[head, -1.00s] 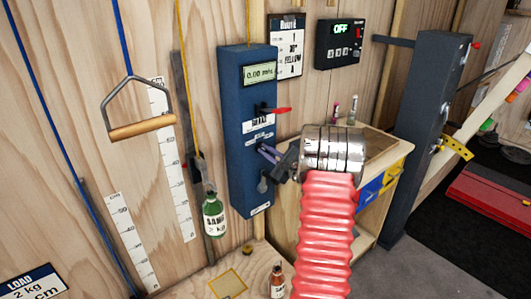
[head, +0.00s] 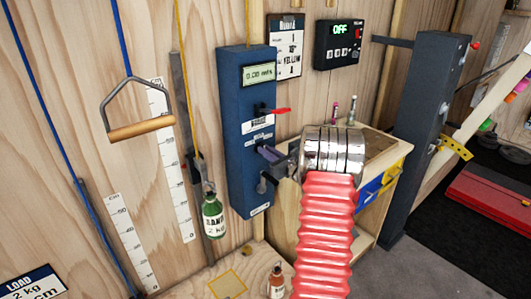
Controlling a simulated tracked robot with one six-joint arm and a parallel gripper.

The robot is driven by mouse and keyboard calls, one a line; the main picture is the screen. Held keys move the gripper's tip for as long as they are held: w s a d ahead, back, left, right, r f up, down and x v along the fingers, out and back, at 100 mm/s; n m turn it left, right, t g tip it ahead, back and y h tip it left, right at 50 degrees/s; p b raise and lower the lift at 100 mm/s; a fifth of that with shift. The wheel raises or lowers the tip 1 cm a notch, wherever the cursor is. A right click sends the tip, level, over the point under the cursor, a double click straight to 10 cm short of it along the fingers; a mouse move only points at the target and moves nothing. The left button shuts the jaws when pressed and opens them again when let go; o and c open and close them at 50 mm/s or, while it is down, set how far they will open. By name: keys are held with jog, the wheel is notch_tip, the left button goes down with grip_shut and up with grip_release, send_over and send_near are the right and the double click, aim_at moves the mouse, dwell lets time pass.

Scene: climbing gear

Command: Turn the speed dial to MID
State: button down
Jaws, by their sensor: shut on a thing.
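The blue control box (head: 236,110) is fixed upright on the wooden wall. It has a display (head: 259,73) at the top that seems to read 0.00 m/s, a red lever (head: 275,111) and white labels below it. My gripper (head: 264,152) reaches the box's front from the right, below the labels. It is shut on the speed dial, which the fingers hide, so I cannot read its pointer or the MID mark. A small dark knob (head: 262,186) sits lower on the box.
A green bottle-shaped weight (head: 213,215) hangs on a yellow cord left of the box. A wooden-bar handle (head: 141,129) hangs further left. A small brown bottle (head: 277,281) stands below. A black panel reading OFF (head: 338,43) is at upper right, above a wooden cabinet (head: 369,148).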

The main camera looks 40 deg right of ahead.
jog(key=shift+f+m, duration=0.2)
jog(key=shift+m, duration=0.1)
jog(key=c, duration=2.2)
grip_release()
jog(key=o, duration=0.4)
jog(key=shift+r, duration=0.1)
jog(key=shift+s, duration=0.1)
jog(key=s, duration=0.4)
jog(key=s+a, duration=0.1)
jog(key=s, duration=0.8)
jog(key=shift+s+a, duration=0.2)
jog(key=shift+a, duration=0.1)
